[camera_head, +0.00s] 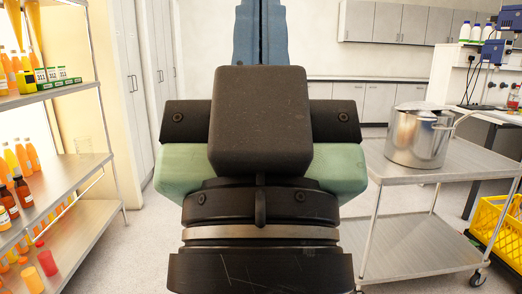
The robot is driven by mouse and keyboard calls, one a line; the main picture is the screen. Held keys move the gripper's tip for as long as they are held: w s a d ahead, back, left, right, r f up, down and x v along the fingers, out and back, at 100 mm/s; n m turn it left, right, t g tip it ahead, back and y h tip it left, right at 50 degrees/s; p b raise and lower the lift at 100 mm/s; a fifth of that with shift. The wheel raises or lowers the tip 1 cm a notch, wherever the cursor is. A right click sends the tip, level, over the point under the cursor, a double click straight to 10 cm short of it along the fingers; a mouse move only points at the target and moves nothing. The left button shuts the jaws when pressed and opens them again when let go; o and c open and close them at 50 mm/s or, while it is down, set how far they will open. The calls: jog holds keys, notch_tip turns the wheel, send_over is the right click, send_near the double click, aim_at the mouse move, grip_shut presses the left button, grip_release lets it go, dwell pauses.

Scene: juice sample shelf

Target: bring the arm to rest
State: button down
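My gripper (262,125) fills the middle of the head view, seen close up from its wrist side. Its dark body has green parts showing on the left and right, above a black ringed wrist. The fingertips are hidden behind the body, so I cannot see whether they are open, shut or holding something.
A metal shelf (62,178) with orange bottles, dark bottles and small boxes stands at the left. A steel cart (405,250) bearing a steel pot (419,138) stands at the right. A yellow crate (497,232) is at the far right. White cabinets (375,100) line the back.

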notch_tip(320, 180, up, 20)
jog(key=p, duration=1.7)
jog(key=shift+p, duration=0.35)
jog(key=shift+s+f, duration=0.1)
